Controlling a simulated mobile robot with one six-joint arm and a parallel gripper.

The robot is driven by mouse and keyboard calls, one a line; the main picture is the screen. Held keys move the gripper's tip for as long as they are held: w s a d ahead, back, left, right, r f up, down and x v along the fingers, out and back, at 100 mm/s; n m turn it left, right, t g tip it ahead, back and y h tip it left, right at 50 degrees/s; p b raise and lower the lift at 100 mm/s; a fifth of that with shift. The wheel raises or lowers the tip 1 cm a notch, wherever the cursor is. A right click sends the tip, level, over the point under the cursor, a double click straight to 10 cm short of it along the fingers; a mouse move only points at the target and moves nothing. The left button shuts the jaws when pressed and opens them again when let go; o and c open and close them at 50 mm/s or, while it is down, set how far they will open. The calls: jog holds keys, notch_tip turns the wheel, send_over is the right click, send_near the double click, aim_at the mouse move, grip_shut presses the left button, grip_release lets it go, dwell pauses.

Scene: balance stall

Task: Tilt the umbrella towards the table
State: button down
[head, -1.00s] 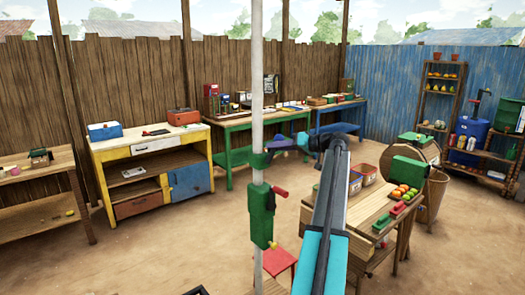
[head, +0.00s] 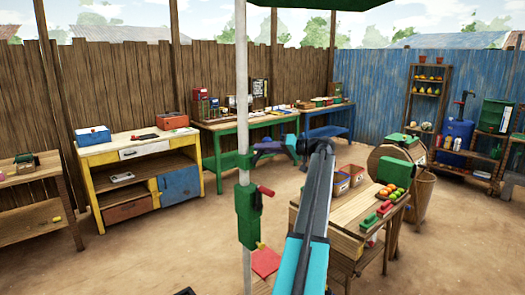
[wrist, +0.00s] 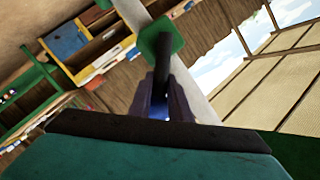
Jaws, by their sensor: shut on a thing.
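The umbrella's white pole (head: 241,90) rises through the head view, leaning very slightly left at the top. The edge of its green canopy (head: 320,4) shows at the top; the rest is out of frame. A green collar (head: 244,160) sits on the pole, and a green box with a red-tipped crank (head: 248,215) sits lower. My gripper (head: 257,150) is at the collar, right of the pole. In the wrist view my gripper (wrist: 161,92) is shut on a dark handle (wrist: 162,60) that sticks out from the green collar (wrist: 160,38). The wooden table (head: 312,214) stands at the right.
A yellow workbench (head: 102,160) and a green bench (head: 215,127) stand behind. Bare ground is open at left.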

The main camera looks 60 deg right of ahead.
jog(key=c, duration=1.7)
grip_release()
jog(key=shift+w+d+r, duration=0.15)
jog(key=shift+d+r, duration=0.05)
jog(key=shift+r, duration=0.2)
jog(key=shift+w+d+r, duration=0.1)
jog(key=shift+d+r, duration=0.05)
jog(key=shift+r, duration=0.25)
jog(key=shift+c, duration=0.2)
jog(key=shift+o, duration=1)
jog(key=shift+w+d+f, duration=0.1)
jog(key=shift+f, duration=0.25)
jog(key=shift+s+f, duration=0.15)
jog(key=shift+s, duration=0.05)
jog(key=shift+s, duration=0.2)
jog(key=s+r+b, duration=0.2)
jog(key=s+b, duration=0.1)
jog(key=s, duration=1)
jog(key=shift+d+b, duration=0.15)
jog(key=shift+b, duration=0.2)
jog(key=shift+r, duration=0.15)
